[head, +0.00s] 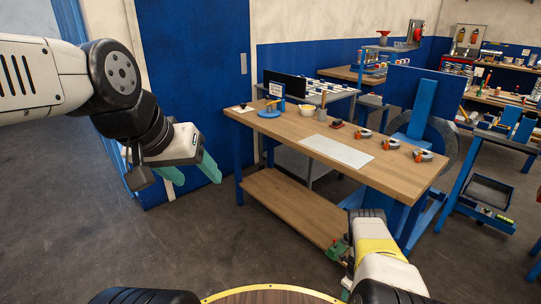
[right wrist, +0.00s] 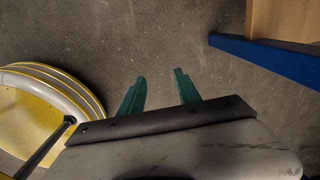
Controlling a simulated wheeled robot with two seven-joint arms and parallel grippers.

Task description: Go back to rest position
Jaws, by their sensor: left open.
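My left gripper (head: 192,172) shows in the head view, raised on the left in front of the blue door. Its green fingers are apart with nothing between them. My right gripper (head: 341,262) is low at the bottom of the head view, near the workbench's front right leg. In the right wrist view my right gripper (right wrist: 159,76) has its two green fingers apart, with only bare floor between and beyond them. Neither gripper touches the workbench (head: 290,125) or anything on it.
The workbench carries a white sheet (head: 337,150), several orange-and-grey items, a bowl (head: 307,110) and a blue stand (head: 270,110). A lower shelf (head: 295,205) runs beneath. Floor at left is clear.

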